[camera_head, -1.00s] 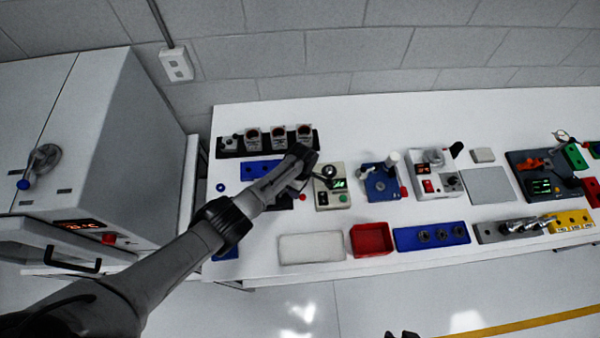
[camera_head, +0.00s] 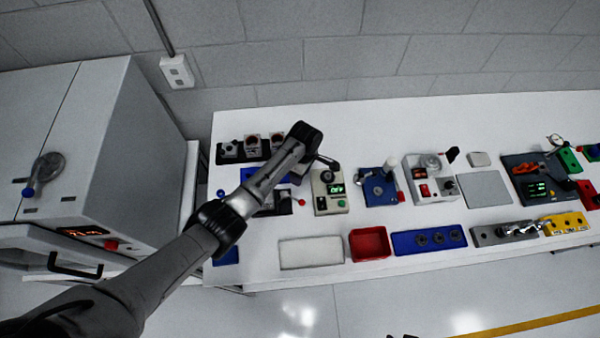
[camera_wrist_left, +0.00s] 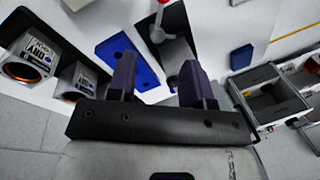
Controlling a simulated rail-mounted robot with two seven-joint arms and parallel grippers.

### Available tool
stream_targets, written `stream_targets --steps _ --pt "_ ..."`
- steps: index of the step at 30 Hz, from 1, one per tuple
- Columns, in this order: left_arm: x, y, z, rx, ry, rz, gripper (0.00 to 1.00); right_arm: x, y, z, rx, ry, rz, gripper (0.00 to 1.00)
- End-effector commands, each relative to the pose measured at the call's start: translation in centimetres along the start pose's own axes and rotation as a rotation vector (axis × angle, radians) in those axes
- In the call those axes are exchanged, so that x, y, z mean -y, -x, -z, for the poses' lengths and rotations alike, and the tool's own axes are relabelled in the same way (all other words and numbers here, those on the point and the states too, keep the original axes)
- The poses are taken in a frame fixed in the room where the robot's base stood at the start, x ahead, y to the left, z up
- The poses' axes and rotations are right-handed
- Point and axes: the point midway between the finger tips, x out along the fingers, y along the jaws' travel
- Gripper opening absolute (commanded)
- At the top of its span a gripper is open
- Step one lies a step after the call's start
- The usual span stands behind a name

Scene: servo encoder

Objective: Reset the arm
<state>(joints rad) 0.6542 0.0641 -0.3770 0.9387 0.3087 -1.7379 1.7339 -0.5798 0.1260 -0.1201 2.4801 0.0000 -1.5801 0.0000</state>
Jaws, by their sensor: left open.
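My left arm comes in from the lower left in the head view. Its gripper (camera_head: 303,135) is at the back of the bench, above the right end of the black cup rack (camera_head: 222,157), hiding part of it. The left wrist view shows its two dark fingers (camera_wrist_left: 157,78) spread apart, with nothing gripped between them. Beyond them lie a blue plate (camera_wrist_left: 130,60) and a black base (camera_wrist_left: 178,62) with a red-ball lever (camera_wrist_left: 161,8).
A beige controller (camera_head: 329,203) with a lit green display stands right of my forearm. A blue fixture (camera_head: 378,190), white tray (camera_head: 310,253), red bin (camera_head: 370,244) and blue socket block (camera_head: 430,242) share the white bench. A large grey cabinet (camera_head: 120,150) stands left.

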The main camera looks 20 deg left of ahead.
Motion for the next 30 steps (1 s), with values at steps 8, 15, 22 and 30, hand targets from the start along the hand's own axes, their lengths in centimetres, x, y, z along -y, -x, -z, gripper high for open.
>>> stream_targets --steps 8,15,22,30 --pt "0.0 0.0 0.0 0.0 0.0 0.0 0.46 0.1 0.0 0.0 0.0 -0.003 0.002 0.43" --pt "0.0 0.0 0.0 0.0 -0.047 0.0 0.46 0.2 0.0 0.0 -0.001 -0.007 0.006 0.43" --pt "-0.3 0.0 0.1 -0.008 -0.43 -0.018 0.46 0.3 0.0 0.0 -0.001 -0.009 0.007 0.43" --pt "-3.1 6.8 -1.0 -0.178 -1.071 -0.228 0.46 0.3 0.0 0.0 0.0 -0.009 0.007 0.43"
